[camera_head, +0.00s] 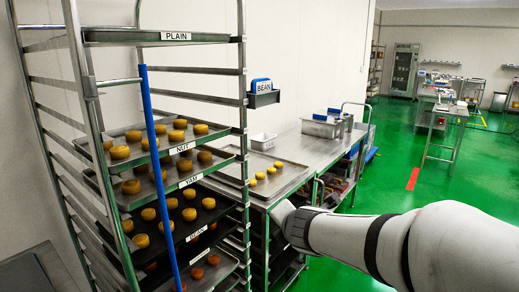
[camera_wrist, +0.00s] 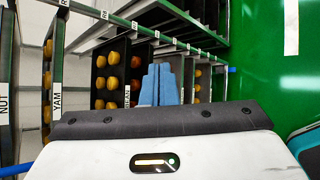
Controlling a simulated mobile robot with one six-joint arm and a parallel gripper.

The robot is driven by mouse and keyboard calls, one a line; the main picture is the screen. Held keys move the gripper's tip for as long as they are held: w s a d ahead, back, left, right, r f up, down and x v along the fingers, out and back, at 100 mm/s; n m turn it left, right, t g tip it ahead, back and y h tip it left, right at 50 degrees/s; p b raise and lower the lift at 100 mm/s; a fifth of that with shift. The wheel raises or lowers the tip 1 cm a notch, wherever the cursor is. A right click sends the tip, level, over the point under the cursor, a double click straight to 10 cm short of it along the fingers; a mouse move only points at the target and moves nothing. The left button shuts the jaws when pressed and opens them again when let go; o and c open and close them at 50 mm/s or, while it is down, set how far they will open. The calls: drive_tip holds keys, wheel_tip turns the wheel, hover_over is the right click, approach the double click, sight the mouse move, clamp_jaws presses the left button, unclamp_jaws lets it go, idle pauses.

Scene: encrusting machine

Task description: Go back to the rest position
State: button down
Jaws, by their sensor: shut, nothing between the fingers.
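My gripper (camera_wrist: 158,84) shows in the wrist view as two blue fingers pressed together, with nothing between them. Behind it the rack (camera_wrist: 125,20) appears turned on its side, with labelled trays of buns. In the head view my white arm reaches in from the lower right toward the front of the steel table, to the right of the rack (camera_head: 243,120). The gripper itself is hidden there behind the arm's end. I cannot tell its exact distance from the rack or table.
The rack's top tray (camera_head: 110,37), marked PLAIN, looks empty; lower trays hold buns. The steel table (camera_head: 318,147) carries a tray (camera_head: 238,178) with several buns and a metal container (camera_head: 322,127). Open green floor (camera_head: 395,165) lies to the right, with another table (camera_head: 447,115) farther back.

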drive_tip(key=s+d+m+g+h, duration=0.1)
drive_tip(key=s+d+m+h, duration=0.35)
drive_tip(key=d+m, duration=0.45)
drive_tip(key=s+f+m+g+y, duration=0.1)
drive_tip(key=s+f+m+g, duration=0.2)
drive_tip(key=s+m, duration=0.5)
drive_tip(key=s+f+m+g+y, duration=0.1)
drive_tip(key=s+f+m+g, duration=0.2)
drive_tip(key=s+m, duration=0.6)
drive_tip(key=shift+d+f+m+g+y+p, duration=0.15)
drive_tip(key=shift+m+g+y+p, duration=0.2)
drive_tip(key=shift+m+g, duration=0.25)
